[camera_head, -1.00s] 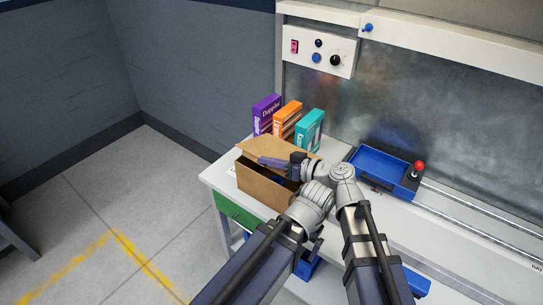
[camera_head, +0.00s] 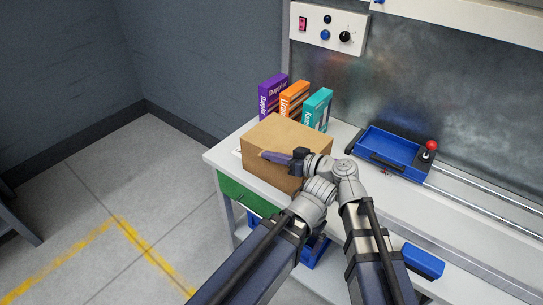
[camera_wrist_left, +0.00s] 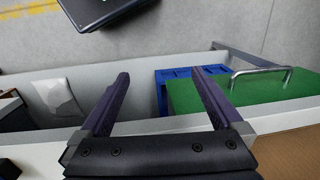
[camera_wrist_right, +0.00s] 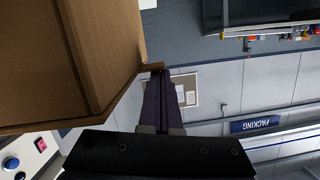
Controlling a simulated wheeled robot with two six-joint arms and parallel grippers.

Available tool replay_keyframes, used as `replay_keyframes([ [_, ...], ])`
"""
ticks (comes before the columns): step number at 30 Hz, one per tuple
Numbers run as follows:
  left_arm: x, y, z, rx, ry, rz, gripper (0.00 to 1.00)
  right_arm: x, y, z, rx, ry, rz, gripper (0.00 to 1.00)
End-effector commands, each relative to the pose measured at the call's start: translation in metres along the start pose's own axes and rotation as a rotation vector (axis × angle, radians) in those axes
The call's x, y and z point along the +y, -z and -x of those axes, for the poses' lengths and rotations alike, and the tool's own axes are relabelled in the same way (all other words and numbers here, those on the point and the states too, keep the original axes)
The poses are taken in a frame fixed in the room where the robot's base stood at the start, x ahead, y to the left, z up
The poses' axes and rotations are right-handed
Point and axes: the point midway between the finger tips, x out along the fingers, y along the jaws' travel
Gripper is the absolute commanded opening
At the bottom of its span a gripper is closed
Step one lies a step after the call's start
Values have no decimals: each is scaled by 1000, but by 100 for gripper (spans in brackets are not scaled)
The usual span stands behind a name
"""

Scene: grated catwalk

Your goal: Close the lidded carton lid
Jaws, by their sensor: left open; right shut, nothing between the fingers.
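The brown carton (camera_head: 290,130) stands on the white bench, its lid lying down flat across the top with no opening visible. My right gripper (camera_head: 268,157) is shut and empty, with its fingers at the carton's near upper edge. In the right wrist view the carton (camera_wrist_right: 60,60) fills the upper left, and the shut fingers (camera_wrist_right: 157,75) reach its edge; I cannot tell if they touch. My left gripper (camera_wrist_left: 160,75) is open and empty above the bench's front side, near the green drawer (camera_wrist_left: 240,95). It is hidden or unclear in the head view.
Purple (camera_head: 272,95), orange (camera_head: 294,99) and teal (camera_head: 317,108) boxes stand behind the carton. A blue tray (camera_head: 390,147) and a red-knobbed control (camera_head: 430,148) are to the right. The bench (camera_head: 222,152) has little free room left of the carton.

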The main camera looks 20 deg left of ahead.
Motion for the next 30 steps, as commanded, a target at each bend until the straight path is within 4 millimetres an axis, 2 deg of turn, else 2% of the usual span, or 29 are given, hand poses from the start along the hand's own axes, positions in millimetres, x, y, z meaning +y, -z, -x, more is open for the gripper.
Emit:
replay_keyframes([
  [8,0,0,1,0,0,0,100,0,-1,2,-3,0,1,0],
  [21,-2,-1,16,0,0,0,100,-1,1,66,0,-2,0,0],
  [30,-2,-1,18,0,0,0,100,0,0,79,0,0,0,0],
])
